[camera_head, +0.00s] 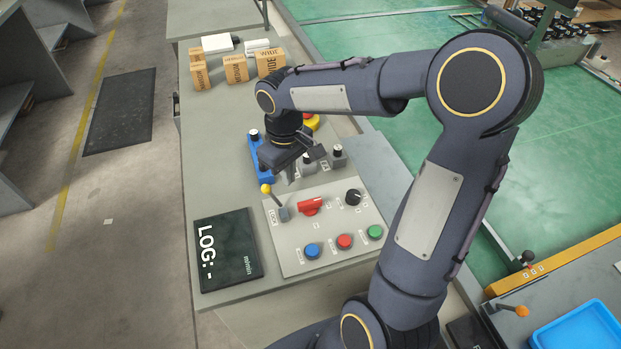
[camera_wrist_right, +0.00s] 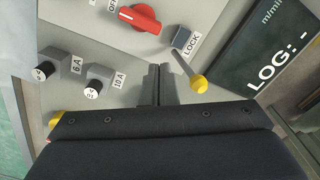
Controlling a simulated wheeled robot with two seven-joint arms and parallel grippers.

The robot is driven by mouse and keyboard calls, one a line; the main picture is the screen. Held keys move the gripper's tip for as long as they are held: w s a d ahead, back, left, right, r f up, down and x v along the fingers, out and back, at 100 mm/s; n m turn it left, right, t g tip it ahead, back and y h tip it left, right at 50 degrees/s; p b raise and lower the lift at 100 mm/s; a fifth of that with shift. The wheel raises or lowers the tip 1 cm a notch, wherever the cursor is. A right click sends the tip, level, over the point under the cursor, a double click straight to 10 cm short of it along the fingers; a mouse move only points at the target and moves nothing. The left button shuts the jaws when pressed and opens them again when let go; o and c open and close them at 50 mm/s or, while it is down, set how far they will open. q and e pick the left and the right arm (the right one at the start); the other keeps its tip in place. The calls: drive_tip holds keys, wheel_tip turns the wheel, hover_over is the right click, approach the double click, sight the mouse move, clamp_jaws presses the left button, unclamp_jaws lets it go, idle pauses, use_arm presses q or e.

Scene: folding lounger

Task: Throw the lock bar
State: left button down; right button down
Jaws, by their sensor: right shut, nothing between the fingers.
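The lock bar (camera_head: 275,200) is a thin lever with a yellow ball knob on a dark grey base, at the left edge of the sloped grey panel (camera_head: 332,240). In the head view it leans up and left from its base. The lock bar (camera_wrist_right: 187,66) also shows in the right wrist view, beside the printed word LOCK. My right gripper (camera_wrist_right: 158,74) is shut and empty, its fingers just left of the lever with a small gap. In the head view my right gripper (camera_head: 288,172) hangs behind the lever, its fingertips partly hidden. My left gripper is out of view.
A red rotary switch (camera_head: 311,206) sits right of the lever, with a black knob (camera_head: 353,197) beyond it. Blue, red and green buttons line the panel's front. A LOG display (camera_head: 228,250) lies left. Two small breakers (camera_wrist_right: 108,78) and a blue block (camera_head: 258,158) stand close to the gripper.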

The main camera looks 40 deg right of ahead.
drive_tip(key=r+p, duration=0.1)
drive_tip(key=r, duration=0.1)
drive_tip(key=r+p, duration=0.3)
drive_tip(key=shift+s+d+r, duration=0.1)
drive_tip(key=shift+d+r, duration=0.2)
drive_tip(key=shift+d, duration=0.1)
drive_tip(key=shift+s, duration=0.1)
drive_tip(key=s+a+r+m+t+y, duration=0.1)
drive_tip(key=s+a+m+t+y, duration=0.1)
drive_tip(key=s, duration=0.6)
drive_tip(key=s+a+r+m+t+y, duration=0.1)
drive_tip(key=s+a+r+m+t, duration=0.1)
drive_tip(key=s, duration=0.7)
drive_tip(key=shift+s+a+r+t+y, duration=0.2)
drive_tip(key=shift+a+r+t+y, duration=0.15)
drive_tip(key=shift+a+t, duration=0.6)
drive_tip(key=shift+a, duration=0.1)
